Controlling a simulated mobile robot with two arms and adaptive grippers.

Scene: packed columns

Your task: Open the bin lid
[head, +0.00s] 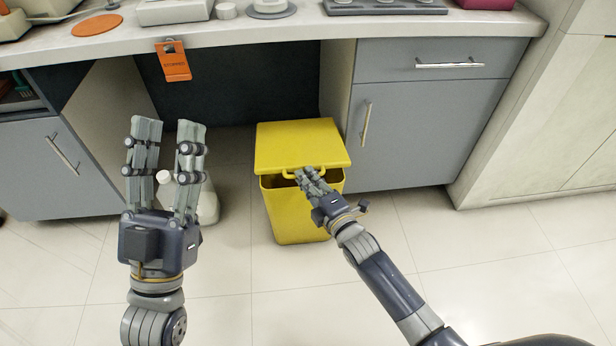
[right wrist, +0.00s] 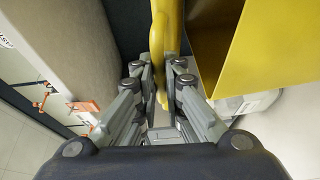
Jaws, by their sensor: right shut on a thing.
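The yellow bin (head: 297,218) stands on the floor under the counter. Its yellow lid (head: 300,146) is raised a little at the front, with a dark gap between lid and bin. My right gripper (head: 307,176) is at the lid's front handle (head: 322,170). In the right wrist view my right gripper (right wrist: 159,75) is shut on the yellow handle (right wrist: 162,45); the bin's wall (right wrist: 225,60) is beside it. My left gripper (head: 168,125) is open and empty, its fingers pointing up, left of the bin.
A white bottle (head: 207,200) stands on the floor left of the bin, partly behind my left gripper. Grey cabinets (head: 420,130) flank the bin. The counter (head: 300,27) overhangs it, with an orange tag (head: 173,62) on its edge. The floor right of the bin is clear.

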